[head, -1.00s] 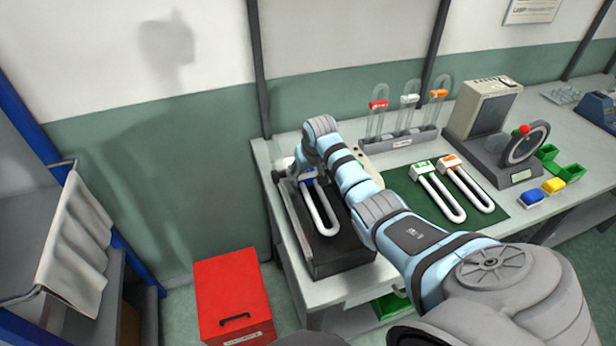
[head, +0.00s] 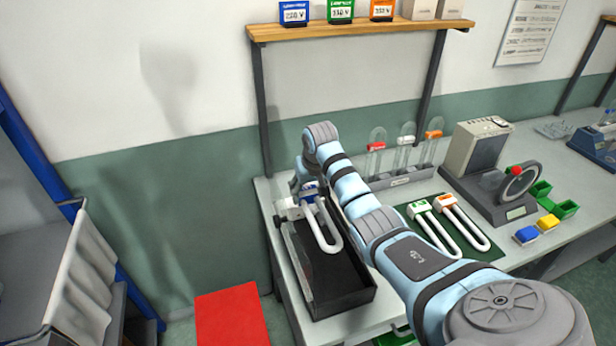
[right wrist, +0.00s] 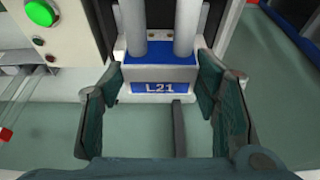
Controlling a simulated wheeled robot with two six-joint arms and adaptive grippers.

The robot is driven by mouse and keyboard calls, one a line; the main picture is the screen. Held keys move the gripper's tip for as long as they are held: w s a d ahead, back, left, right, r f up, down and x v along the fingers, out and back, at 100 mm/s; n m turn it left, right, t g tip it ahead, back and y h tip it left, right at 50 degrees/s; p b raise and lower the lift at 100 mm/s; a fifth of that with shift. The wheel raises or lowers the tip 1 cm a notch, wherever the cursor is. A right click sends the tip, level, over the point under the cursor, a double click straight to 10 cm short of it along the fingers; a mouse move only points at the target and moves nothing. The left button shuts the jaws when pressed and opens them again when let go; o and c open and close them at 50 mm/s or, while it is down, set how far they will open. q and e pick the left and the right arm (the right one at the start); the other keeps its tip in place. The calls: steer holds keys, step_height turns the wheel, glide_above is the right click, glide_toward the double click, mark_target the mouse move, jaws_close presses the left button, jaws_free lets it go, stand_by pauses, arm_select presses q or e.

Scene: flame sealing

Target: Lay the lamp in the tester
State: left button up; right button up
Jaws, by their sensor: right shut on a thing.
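A U-shaped white lamp with a blue-marked base (right wrist: 160,82) labelled L21 is between the fingers of my right gripper (right wrist: 163,88). In the head view the lamp's tube (head: 331,247) points toward the front, over the long black tray (head: 340,304) that looks like the tester's bed. My right gripper (head: 309,190) is partly hidden by its arm in that view. It is shut on the lamp's base. I cannot tell whether the lamp touches the tray. My left gripper is not in view.
Two more lamps, green-marked (head: 432,225) and orange-marked (head: 462,222), lie on a green mat (head: 484,250). A rack (head: 405,176) with clear tubes stands behind. A grey machine (head: 478,150) stands to the right.

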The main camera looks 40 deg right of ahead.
mark_target(309, 203)
step_height(309, 203, down, 6)
steer(key=shift+s+a+f, duration=0.1)
steer(key=shift+f, duration=0.1)
step_height(309, 203, down, 3)
steer(key=b, duration=0.4)
steer(key=shift+f, duration=0.2)
steer(key=shift+w+f+b, duration=0.45)
steer(key=shift+f+b, duration=0.25)
steer(key=shift+b, duration=0.3)
steer(key=shift+r, duration=0.1)
steer(key=o, duration=1.3)
steer(key=shift+o, duration=0.2)
